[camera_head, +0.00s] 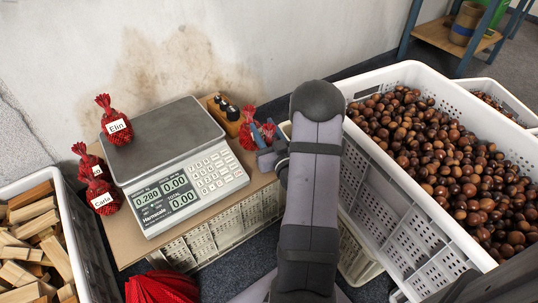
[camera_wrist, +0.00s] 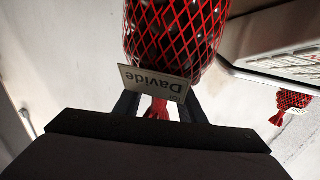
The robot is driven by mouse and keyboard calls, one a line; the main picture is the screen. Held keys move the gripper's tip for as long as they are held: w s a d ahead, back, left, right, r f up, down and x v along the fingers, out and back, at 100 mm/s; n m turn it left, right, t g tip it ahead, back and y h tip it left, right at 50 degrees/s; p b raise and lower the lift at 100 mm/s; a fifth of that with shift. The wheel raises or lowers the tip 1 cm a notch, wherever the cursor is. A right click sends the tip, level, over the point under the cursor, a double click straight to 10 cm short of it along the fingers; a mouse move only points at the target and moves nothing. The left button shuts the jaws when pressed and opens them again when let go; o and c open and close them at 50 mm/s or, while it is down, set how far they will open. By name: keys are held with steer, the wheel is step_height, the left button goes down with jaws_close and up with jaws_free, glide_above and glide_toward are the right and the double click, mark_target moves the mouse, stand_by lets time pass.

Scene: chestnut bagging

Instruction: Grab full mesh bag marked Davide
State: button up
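The red mesh bag of chestnuts marked Davide (camera_wrist: 178,35) fills the top of the wrist view, its tag upside down there. Its red gathered end (camera_wrist: 158,109) lies between the two fingers of my gripper (camera_wrist: 159,106). The fingers stand apart with gaps on both sides, so my gripper looks open around the gathered end; the tag hides part of this. In the head view the bag (camera_head: 248,128) stands at the right of the scale, partly hidden behind my gripper (camera_head: 264,136).
The scale (camera_head: 168,125) reads 0.280, with the Elin bag (camera_head: 113,118) at its left back edge. The Carla bag (camera_head: 103,197) and another bag (camera_head: 88,160) stand left of it. A wooden weight block (camera_head: 224,114) is near Davide. A chestnut crate (camera_head: 395,205) stands right, a wood-filled crate (camera_head: 88,235) left.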

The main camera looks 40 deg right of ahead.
steer(key=shift+c, duration=0.6)
jaws_close()
stand_by(0.9)
